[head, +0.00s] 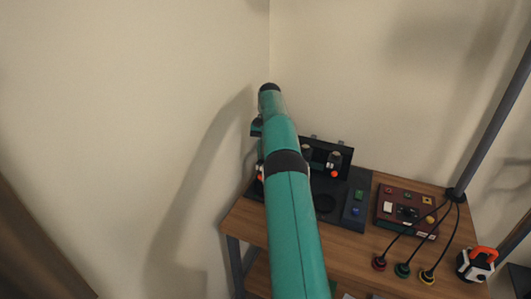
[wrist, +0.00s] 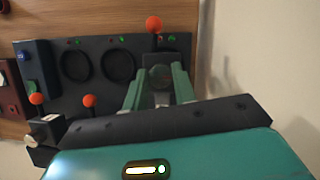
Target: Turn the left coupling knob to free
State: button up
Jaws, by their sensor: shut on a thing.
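In the wrist view, my gripper (wrist: 159,80) has its two green fingers on either side of a dark round knob (wrist: 160,73) on the black panel. The fingers are shut on this knob, which seems to be the left coupling knob. Its marking and exact angle cannot be read. An orange ball-topped lever (wrist: 153,24) stands just beyond the fingertips in this view. In the head view, my green arm covers the gripper and the knob.
The black unit (head: 343,163) sits on a wooden table (head: 388,239) near the wall corner. Two other orange balls (wrist: 37,99) (wrist: 89,101) are left of my fingers in the wrist view. A dark red control box (head: 407,208), cables and a grey pole (head: 492,112) are at the right.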

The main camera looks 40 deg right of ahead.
jog(key=shift+n, duration=0.4)
jog(key=o, duration=1)
jog(key=shift+r, duration=0.1)
